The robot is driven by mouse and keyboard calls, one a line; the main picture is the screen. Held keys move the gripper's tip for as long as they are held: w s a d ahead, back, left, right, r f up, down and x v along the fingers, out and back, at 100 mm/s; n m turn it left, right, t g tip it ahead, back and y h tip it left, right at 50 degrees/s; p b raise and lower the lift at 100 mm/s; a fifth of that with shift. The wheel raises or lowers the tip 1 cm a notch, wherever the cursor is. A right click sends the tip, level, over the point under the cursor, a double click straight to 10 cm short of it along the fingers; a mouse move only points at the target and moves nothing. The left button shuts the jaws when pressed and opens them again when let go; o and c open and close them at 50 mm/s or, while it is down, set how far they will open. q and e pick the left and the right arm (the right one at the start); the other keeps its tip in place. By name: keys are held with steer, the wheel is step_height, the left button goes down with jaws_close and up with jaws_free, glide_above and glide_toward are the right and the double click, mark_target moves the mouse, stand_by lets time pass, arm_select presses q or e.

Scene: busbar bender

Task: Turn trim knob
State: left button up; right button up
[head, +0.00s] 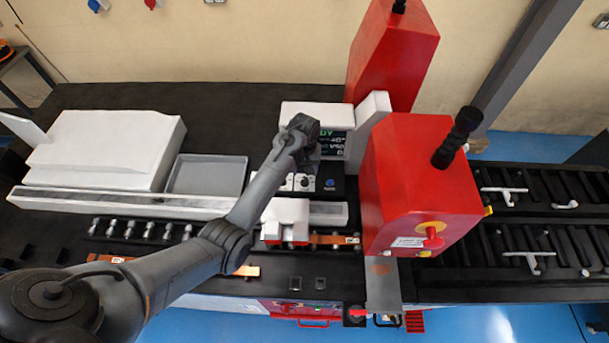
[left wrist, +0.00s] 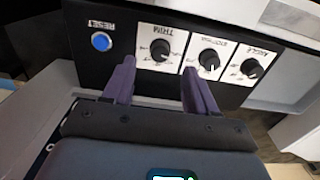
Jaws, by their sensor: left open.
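The trim knob (left wrist: 159,50) is a black round knob on a white plate marked TRIM, upside down in the left wrist view. My left gripper (left wrist: 157,73) is open and empty. Its two dark fingers point at the panel, with the trim knob in line with the gap between them. I cannot tell whether the fingertips touch the panel. In the head view the trim knob (head: 304,183) shows on the black control panel, just in front of my left gripper (head: 311,165), which is mostly hidden by its own arm. My right gripper is not in view.
Beside the trim knob are a blue RESET button (left wrist: 101,41), a middle knob (left wrist: 209,60) and an ANGLE knob (left wrist: 252,68). A lit screen (head: 332,143) stands behind the panel. The red machine housing (head: 415,185) rises close on the right. A grey tray (head: 207,175) lies left.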

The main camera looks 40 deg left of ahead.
mark_target(305, 179)
arm_select(q)
steer(key=shift+f, duration=2.75)
steer(key=shift+c, duration=0.4)
steer(key=c, duration=1)
